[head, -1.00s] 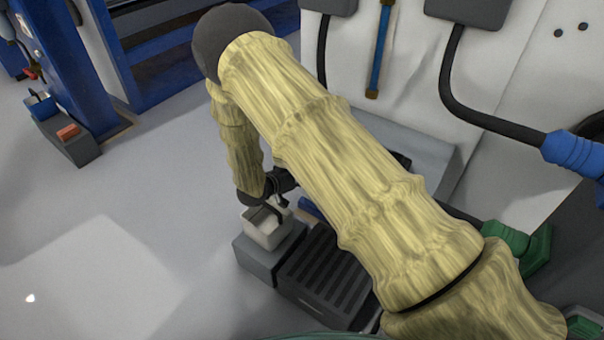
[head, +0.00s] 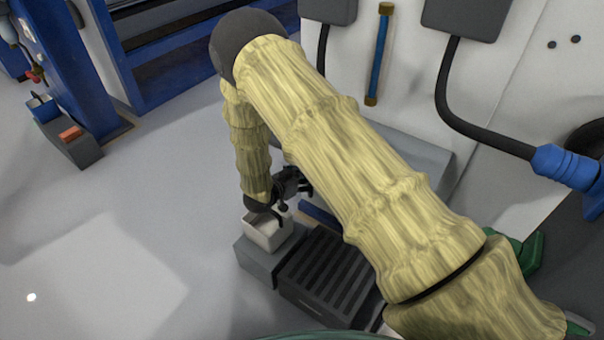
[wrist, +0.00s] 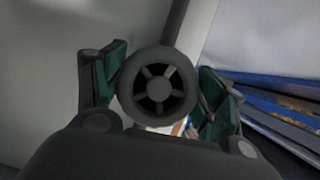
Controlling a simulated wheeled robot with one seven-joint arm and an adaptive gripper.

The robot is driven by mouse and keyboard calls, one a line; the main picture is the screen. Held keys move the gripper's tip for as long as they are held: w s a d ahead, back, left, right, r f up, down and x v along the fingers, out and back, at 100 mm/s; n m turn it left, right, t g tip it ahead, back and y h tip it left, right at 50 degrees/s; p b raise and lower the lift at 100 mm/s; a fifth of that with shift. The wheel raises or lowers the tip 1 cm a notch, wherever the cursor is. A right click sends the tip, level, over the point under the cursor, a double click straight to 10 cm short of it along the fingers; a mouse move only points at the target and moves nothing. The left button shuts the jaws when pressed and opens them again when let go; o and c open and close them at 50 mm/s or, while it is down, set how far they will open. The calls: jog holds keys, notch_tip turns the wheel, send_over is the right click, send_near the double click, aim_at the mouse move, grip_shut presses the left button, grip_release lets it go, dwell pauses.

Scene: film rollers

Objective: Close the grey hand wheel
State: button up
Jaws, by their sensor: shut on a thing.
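The grey hand wheel (wrist: 158,87) is a round rim with several spokes and a hub. It faces the camera in the middle of the wrist view. My gripper (wrist: 160,92) has one green-padded finger on each side of the wheel and is shut on its rim. In the head view my gripper (head: 284,200) is small and dark, low at the end of my arm, just above a white open box. The wheel cannot be made out in that view.
The white box (head: 266,236) stands on a grey block beside a dark ribbed grate (head: 325,275). A white panel (head: 420,95) with cables and a blue tube (head: 379,55) rises behind my arm. Open floor (head: 110,220) lies to the left. Blue machine frames stand at the back left.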

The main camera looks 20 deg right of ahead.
jog(key=shift+m+t+p, duration=0.3)
jog(key=shift+m+p, duration=0.05)
jog(key=shift+m, duration=0.25)
jog(key=shift+y, duration=0.3)
jog(key=o, duration=1)
jog(key=v, duration=1.2)
jog(key=shift+a, duration=0.1)
